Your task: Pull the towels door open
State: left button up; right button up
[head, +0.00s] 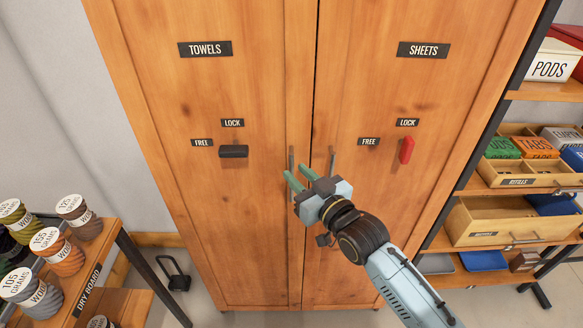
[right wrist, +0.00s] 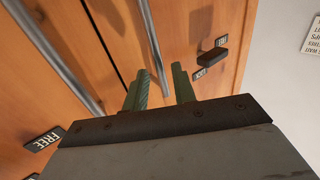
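The towels door (head: 215,230) is the left door of a wooden wardrobe and looks shut. Its slim grey bar handle (head: 291,160) stands upright by the middle seam. Its dark latch (head: 233,151) lies level, beside the FREE label. My right gripper (head: 299,180) is at this handle's lower part with its green fingers apart. In the right wrist view the towels handle (right wrist: 151,40) runs down between the two fingertips (right wrist: 160,83), and I see no finger clearly pressed on it. My left gripper is not in view.
The sheets door (head: 370,220) beside it looks shut, its red latch (head: 406,150) upright and its handle (head: 332,160) close to my gripper. A jar rack (head: 110,250) stands at left, with a black padlock-shaped object (head: 174,274) on the floor. Shelves with trays (head: 515,221) stand at right.

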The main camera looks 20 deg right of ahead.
aim_at(293, 170)
jog(key=shift+x, duration=1.6)
grip_shut()
